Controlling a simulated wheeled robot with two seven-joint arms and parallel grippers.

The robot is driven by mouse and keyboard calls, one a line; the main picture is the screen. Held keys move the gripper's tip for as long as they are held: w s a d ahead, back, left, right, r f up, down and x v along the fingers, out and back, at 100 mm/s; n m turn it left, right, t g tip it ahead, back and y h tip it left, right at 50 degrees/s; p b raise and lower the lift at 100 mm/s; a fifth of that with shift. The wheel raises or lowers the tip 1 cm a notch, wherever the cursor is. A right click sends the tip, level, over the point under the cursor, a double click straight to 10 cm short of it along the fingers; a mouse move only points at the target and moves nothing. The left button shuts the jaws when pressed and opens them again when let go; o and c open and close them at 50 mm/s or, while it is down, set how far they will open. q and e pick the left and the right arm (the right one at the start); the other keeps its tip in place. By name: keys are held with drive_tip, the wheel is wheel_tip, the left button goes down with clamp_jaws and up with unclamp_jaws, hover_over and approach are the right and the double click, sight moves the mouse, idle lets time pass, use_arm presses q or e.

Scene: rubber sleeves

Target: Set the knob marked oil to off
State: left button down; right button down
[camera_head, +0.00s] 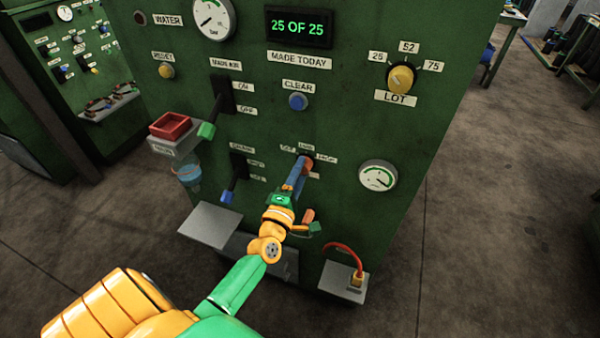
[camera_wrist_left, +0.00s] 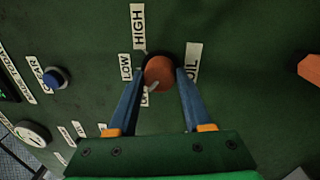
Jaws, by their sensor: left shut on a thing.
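The oil knob (camera_wrist_left: 159,73) is orange-brown and round, on the green panel with OIL (camera_wrist_left: 192,64), LOW (camera_wrist_left: 125,67) and HIGH (camera_wrist_left: 138,27) labels around it. A third label (camera_wrist_left: 144,98) is partly hidden and reads as starting with O. A pale pointer on the knob slants towards that label. My left gripper (camera_wrist_left: 161,82) is shut on the knob, one blue finger on each side. In the head view, my left gripper (camera_head: 301,166) reaches the knob and covers much of it. My right gripper is not in view.
A blue CLEAR button (camera_head: 298,101), a yellow LOT knob (camera_head: 401,79) and a white gauge (camera_head: 378,177) sit around the oil knob. Levers with green (camera_head: 207,130) and blue (camera_head: 227,196) tips stick out to the left. Open floor lies right of the cabinet.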

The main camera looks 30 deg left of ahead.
use_arm(q)
drive_tip(key=shift+c, duration=1.6)
unclamp_jaws()
drive_tip(key=v, duration=0.7)
drive_tip(key=shift+b, duration=0.35)
